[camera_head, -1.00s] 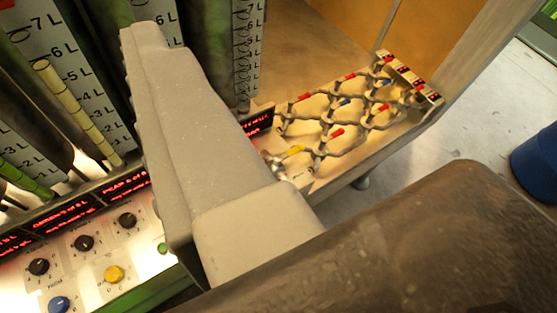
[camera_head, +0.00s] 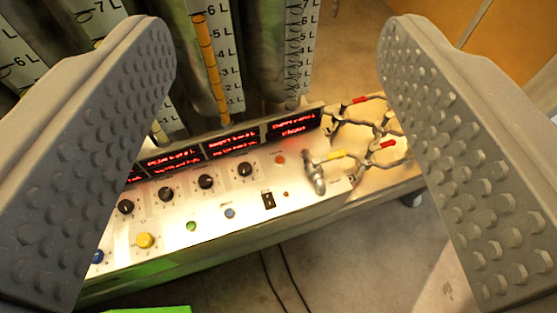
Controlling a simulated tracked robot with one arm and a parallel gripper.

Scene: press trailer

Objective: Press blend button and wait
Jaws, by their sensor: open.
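The control panel (camera_head: 205,213) runs slantwise across the middle, its left part hidden behind my left finger. I cannot read which one is the blend button. Several black knobs (camera_head: 206,182) sit in a row above them, under red-lit displays (camera_head: 231,143). My gripper (camera_head: 277,150) is wide open and empty, its studded fingers framing the panel. It appears apart from the buttons.
Tall tubes with litre scales (camera_head: 214,60) stand behind the panel. A rack of pipes with red and yellow valve handles (camera_head: 370,140) adjoins it at right. Black cables (camera_head: 285,280) lie on the clear floor in front.

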